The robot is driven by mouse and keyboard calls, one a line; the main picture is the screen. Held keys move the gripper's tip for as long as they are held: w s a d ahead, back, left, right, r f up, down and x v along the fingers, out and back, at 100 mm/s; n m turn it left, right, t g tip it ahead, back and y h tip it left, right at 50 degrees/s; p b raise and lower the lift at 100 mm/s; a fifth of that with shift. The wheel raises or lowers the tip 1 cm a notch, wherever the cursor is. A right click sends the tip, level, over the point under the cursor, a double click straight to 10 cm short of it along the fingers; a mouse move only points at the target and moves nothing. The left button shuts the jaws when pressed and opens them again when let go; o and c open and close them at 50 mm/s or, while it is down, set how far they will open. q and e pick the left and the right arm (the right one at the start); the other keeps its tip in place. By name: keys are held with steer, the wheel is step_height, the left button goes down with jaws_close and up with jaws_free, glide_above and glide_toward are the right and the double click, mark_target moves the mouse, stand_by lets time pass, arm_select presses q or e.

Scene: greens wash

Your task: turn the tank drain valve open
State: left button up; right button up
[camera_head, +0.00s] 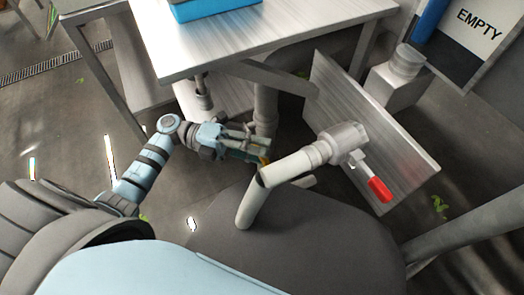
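The drain valve (343,139) is a metal body fixed on a tilted grey metal panel (398,158), right of centre. Its lever has a red grip (379,189) that points down and to the right. A pale pipe (290,166) runs from the valve to the lower left and bends downward. My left gripper (260,145) is left of the valve, close to the pipe's bend and well apart from the red lever. Its fingers look spread and hold nothing that I can see; the tips are partly hidden among the pipes. My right gripper is not in view.
A metal table (205,48) with a blue-sided tray (205,11) stands at the top, its legs and braces behind my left gripper. A sign reading EMPTY (478,25) is at the upper right. A grey tube (465,229) crosses the lower right. Floor shows between them.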

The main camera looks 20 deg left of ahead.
arm_select(q)
steer(key=shift+d, duration=0.45)
jaws_close()
